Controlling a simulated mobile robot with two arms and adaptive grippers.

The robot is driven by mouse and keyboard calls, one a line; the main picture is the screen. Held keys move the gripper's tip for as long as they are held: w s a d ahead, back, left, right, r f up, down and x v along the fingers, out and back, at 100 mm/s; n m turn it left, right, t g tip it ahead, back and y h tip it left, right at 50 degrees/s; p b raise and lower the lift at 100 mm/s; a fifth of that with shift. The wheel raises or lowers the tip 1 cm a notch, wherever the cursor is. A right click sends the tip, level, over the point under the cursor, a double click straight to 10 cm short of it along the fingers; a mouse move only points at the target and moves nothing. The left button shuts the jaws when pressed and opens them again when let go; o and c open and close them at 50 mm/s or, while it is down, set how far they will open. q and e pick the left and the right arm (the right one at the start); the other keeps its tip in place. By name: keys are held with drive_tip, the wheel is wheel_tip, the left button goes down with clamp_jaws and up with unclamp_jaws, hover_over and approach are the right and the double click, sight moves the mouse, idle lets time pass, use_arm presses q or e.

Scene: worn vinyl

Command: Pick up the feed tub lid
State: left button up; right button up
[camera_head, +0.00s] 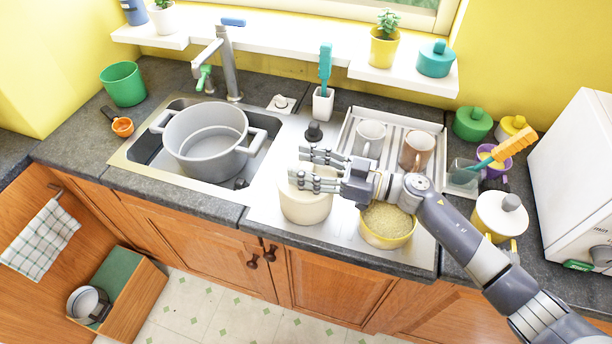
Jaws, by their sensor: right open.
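A round cream tub (305,207) stands on the steel drainer in the middle, its top partly hidden by my right gripper (300,168). The gripper reaches in from the right, its fingers apart over the tub's top. I cannot tell whether they touch it. Beside the tub, a yellow tub (387,240) full of tan grain stands uncovered, partly behind my right wrist. I cannot tell for certain which piece is the feed tub lid. A white lid with a grey knob (497,216) sits on a yellow-handled vessel farther right. My left gripper is not in view.
A big grey pot (206,146) stands in the sink at left. A dish rack (345,135) with two mugs is behind the gripper. A black knobbed piece (314,132) and a brush holder (323,104) stand close behind. A white appliance (575,170) bounds the right.

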clamp_jaws()
drive_tip(key=shift+r, duration=0.15)
